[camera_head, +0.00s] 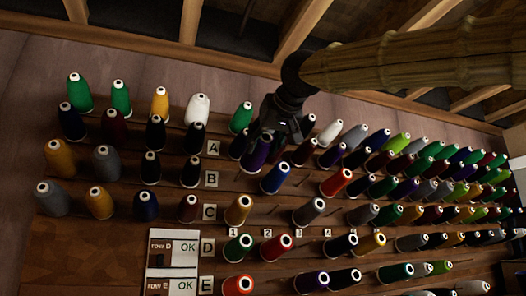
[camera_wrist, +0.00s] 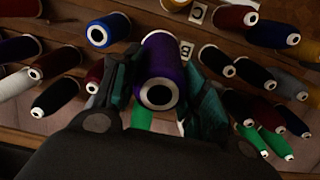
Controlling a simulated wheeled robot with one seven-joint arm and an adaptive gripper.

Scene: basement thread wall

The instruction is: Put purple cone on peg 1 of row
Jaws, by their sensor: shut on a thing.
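The purple cone (camera_head: 257,152) is in my gripper (camera_head: 275,130), in front of the upper rows of the thread wall, right of label A (camera_head: 213,147). In the wrist view the purple cone (camera_wrist: 162,62) lies between both fingers (camera_wrist: 155,95), its white-ringed end toward the camera. My gripper is shut on it. Whether it touches a peg cannot be told. Label B (camera_head: 211,178) is below label A; its row has an apparently open stretch before a blue cone (camera_head: 276,178). Number tags 1 (camera_head: 234,231) and 2 (camera_head: 268,232) are under row C. The gripper hides some row A pegs.
Cones crowd the wall on both sides. A yellow cone (camera_head: 238,210) is in row C near label C (camera_head: 209,212).

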